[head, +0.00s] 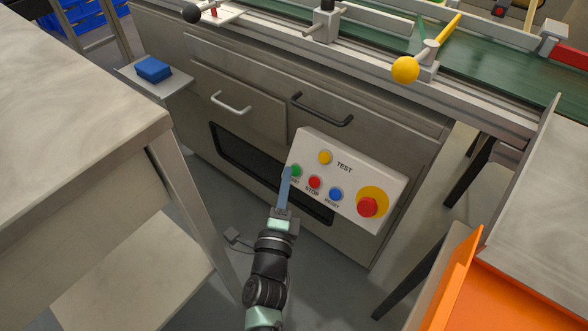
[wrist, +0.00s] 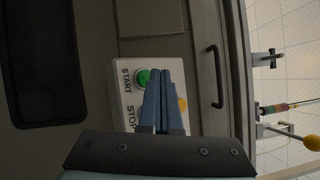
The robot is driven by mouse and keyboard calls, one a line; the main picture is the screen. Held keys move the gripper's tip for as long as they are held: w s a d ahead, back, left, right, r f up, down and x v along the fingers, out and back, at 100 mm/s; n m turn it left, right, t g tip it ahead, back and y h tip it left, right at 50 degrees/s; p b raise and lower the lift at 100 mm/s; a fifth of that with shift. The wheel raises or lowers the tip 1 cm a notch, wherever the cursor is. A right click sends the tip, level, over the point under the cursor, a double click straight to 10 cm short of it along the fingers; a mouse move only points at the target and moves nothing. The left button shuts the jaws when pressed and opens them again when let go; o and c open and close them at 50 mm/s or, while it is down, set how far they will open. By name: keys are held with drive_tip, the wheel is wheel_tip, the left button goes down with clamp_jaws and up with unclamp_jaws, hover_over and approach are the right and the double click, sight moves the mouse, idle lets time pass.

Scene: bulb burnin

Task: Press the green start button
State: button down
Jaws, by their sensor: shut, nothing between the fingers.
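The green start button (head: 296,170) sits at the left edge of a white control panel (head: 352,205) on the cabinet front. It also shows in the wrist view (wrist: 143,78), just left of my fingertips, with the word START beside it. My gripper (head: 288,170) is shut and empty, its blue fingers pointing at the panel. In the head view the fingertips overlap the left side of the green button. In the wrist view the fingertips (wrist: 164,72) lie beside the button; I cannot tell whether they touch the panel.
The panel also carries a yellow button (head: 325,157), a red stop button (head: 315,182), a blue reset button (head: 336,194) and a red emergency knob (head: 367,207). A table (head: 70,90) stands at left. An orange tray (head: 530,290) is at lower right.

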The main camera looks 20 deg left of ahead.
drive_tip(key=shift+w+f, duration=0.1)
drive_tip(key=shift+f, duration=0.05)
idle(0.7)
drive_tip(key=shift+w+d+b, duration=0.15)
drive_tip(key=shift+w+b, duration=0.1)
drive_tip(key=shift+b, duration=0.3)
drive_tip(key=shift+w+d+f+b, duration=0.1)
drive_tip(key=shift+w+f+b, duration=0.2)
drive_tip(key=shift+b, duration=0.15)
idle(0.3)
drive_tip(key=shift+r, duration=0.15)
drive_tip(key=shift+s+a+r+p, duration=0.2)
drive_tip(key=shift+s+r+p, duration=0.1)
drive_tip(key=shift+s+p, duration=0.5)
drive_tip(key=shift+w, duration=0.15)
